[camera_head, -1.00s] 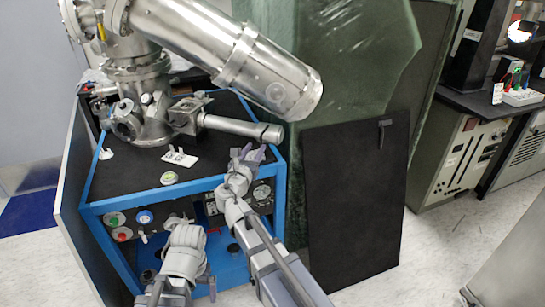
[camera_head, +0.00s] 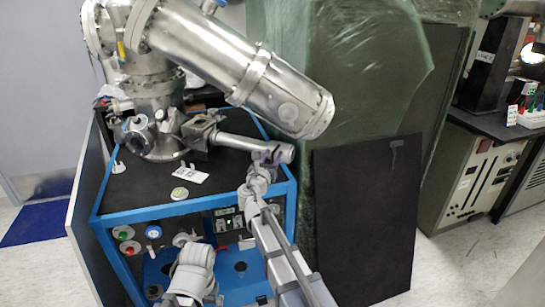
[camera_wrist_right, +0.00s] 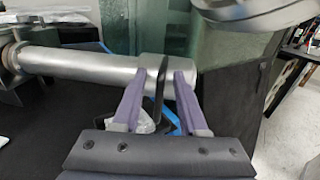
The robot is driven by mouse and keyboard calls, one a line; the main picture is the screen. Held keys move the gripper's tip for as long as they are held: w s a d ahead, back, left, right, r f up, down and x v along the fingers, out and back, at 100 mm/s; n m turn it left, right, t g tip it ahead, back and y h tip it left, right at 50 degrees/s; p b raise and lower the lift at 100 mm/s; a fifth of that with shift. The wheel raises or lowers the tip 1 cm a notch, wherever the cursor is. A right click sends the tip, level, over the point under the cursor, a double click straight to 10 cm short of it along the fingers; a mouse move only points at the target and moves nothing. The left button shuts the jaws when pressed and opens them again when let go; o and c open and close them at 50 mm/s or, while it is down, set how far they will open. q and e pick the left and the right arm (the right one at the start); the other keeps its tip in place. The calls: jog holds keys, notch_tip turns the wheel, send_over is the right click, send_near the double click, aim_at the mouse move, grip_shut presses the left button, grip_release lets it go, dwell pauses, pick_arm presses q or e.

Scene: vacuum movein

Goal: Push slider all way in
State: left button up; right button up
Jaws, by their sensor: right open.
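The slider looks to be the silver horizontal tube (camera_head: 235,141) that sticks out to the right from the steel chamber (camera_head: 155,130). My right gripper (camera_head: 267,158) is at the tube's free right end in the head view. In the right wrist view, the tube (camera_wrist_right: 85,66) comes in from the left, and its end lies beyond the two purple fingertips of the open right gripper (camera_wrist_right: 160,80). A thin black upright piece stands between the fingers. I cannot tell whether the fingers touch the tube. My left arm is low in the head view; its finger state is unclear.
The chamber stands on a blue-framed cart (camera_head: 150,211) with a black top. A large steel cylinder (camera_head: 235,65) slopes above the tube. A dark panel (camera_head: 365,220) and a green plastic-wrapped block (camera_head: 345,70) stand close on the right. Open floor lies farther right.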

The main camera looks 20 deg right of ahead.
grip_shut()
dwell(1.4)
